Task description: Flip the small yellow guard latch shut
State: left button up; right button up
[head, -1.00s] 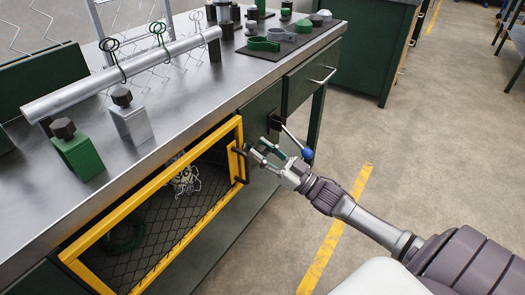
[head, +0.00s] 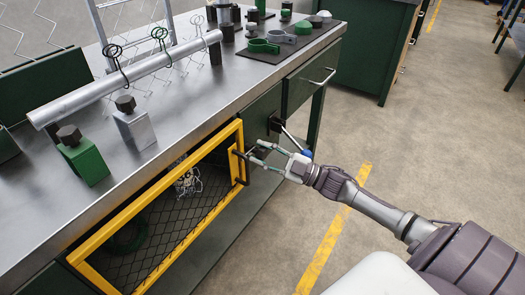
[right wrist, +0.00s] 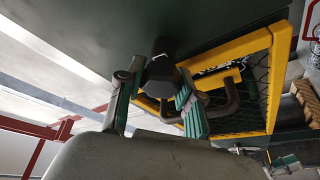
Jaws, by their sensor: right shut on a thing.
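The yellow guard frame (head: 160,205) with dark mesh stands at the bench front in the head view. A small yellow upright piece (head: 233,163) and a dark curved handle (head: 241,168) are at its right end. My right gripper (head: 254,153) is just right of the handle. In the right wrist view, its fingers are on either side of a dark faceted knob (right wrist: 163,76), shut on it. The handle (right wrist: 228,100) is beside the right finger there, and the yellow frame (right wrist: 250,50) is behind. I cannot tell which part is the latch. My left gripper is not in view.
A lever with a blue ball (head: 307,154) is close to my right gripper. The metal bench top (head: 190,120) above holds a silver tube (head: 130,78) and several clamps. A drawer with a bar handle (head: 322,75) is to the right. The floor at right is open.

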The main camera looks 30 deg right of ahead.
jog(key=shift+n+g, duration=0.4)
jog(key=shift+n, duration=0.4)
jog(key=shift+f, duration=0.1)
jog(key=o, duration=1.2)
jog(key=shift+c, duration=0.2)
jog(key=v, duration=1.2)
